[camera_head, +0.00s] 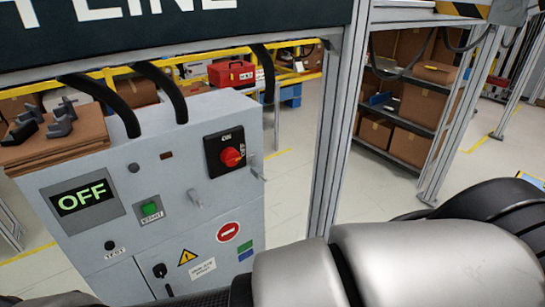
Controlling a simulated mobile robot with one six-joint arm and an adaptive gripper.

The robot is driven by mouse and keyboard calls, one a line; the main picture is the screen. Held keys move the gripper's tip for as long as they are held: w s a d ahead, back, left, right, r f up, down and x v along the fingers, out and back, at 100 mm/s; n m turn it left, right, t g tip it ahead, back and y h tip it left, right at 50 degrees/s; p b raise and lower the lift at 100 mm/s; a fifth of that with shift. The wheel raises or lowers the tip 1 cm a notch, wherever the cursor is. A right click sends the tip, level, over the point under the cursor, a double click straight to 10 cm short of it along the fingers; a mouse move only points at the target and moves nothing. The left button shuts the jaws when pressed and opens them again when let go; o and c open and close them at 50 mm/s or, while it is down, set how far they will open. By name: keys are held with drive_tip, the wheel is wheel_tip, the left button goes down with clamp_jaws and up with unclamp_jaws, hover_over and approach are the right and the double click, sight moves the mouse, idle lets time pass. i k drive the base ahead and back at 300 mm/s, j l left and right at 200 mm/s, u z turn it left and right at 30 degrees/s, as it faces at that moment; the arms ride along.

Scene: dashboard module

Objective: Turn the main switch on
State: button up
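The main switch is a red rotary knob (232,157) on a black square plate (214,150), at the upper right of the front of a grey control cabinet (110,190). The plate has small lettering at its top and right; the right one seems to read OFF. The knob's handle seems to point right, toward that side. A display (82,198) on the cabinet's left reads OFF in green letters. My gripper is not in view; only grey and black links of my arm cross the bottom and right, hiding the cabinet's lower part.
A green START button (151,208) sits below left of the switch, with a small grey handle (194,198) nearby. A metal post (335,140) stands right of the cabinet. Black cables (165,88) enter its top. Brackets (62,117) lie on a brown stack. Shelves with boxes stand behind.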

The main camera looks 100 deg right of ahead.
sight(230, 156)
drive_tip(key=z, duration=3)
drive_tip(key=j+z, duration=0.25)
drive_tip(key=i+j, duration=0.05)
drive_tip(key=j, duration=0.05)
